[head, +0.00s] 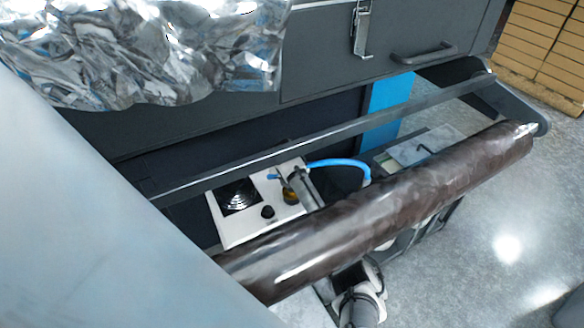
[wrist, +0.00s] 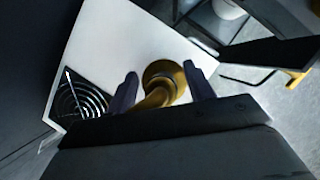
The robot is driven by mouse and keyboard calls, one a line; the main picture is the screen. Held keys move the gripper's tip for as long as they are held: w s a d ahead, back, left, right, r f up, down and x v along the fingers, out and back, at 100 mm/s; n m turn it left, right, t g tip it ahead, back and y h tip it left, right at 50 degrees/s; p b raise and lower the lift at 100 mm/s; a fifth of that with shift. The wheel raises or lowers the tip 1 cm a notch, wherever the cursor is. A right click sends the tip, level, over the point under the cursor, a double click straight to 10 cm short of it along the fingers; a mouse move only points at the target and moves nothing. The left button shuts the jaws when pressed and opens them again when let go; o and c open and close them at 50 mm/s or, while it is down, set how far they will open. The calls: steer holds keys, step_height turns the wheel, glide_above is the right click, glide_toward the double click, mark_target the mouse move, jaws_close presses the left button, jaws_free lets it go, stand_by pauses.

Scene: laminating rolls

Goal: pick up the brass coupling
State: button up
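The brass coupling (wrist: 165,82) is a gold, flared piece on a white surface (wrist: 110,35) in the wrist view. It also shows small in the head view (head: 290,196), partly hidden beside a grey cylindrical part. My gripper (wrist: 160,71) is open, with one dark finger on each side of the coupling. A gap shows on the left finger's side; the right finger is very close to the coupling, and I cannot tell whether it touches. The coupling's lower part is hidden by my gripper's body.
A long dark brown roll (head: 400,205) crosses in front of the white surface. A thin dark bar (head: 330,137) runs behind it. A blue hose (head: 342,163) curves near the coupling. Crumpled silver foil (head: 150,50) hangs above.

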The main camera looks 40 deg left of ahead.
steer(key=shift+r, duration=0.1)
steer(key=c, duration=1.1)
